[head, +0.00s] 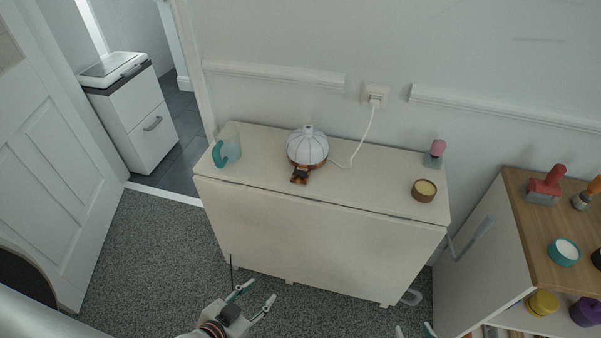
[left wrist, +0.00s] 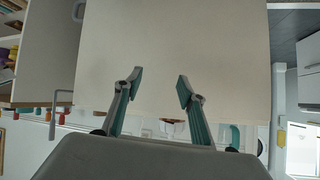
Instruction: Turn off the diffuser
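The diffuser (head: 307,146) has a white ribbed dome on a brown base and stands upright on the cream cabinet top (head: 260,150). A small brown and dark part (head: 300,175) sits at its front; I cannot tell its state. A white cord runs from the diffuser to a wall socket (head: 375,95). My left gripper (head: 255,297) is low in front of the cabinet, well apart from the diffuser. It is open and empty, its fingers spread in the left wrist view (left wrist: 160,86). My right gripper (head: 414,330) shows only two separated fingertips at the bottom edge.
A teal-handled jug (head: 227,148) stands left of the diffuser. A pink-topped item (head: 435,152) and a brown round tin (head: 424,190) are at the cabinet's right end. A wooden-topped unit (head: 527,215) with several items stands at right. Carpet (head: 150,260) is clear at left.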

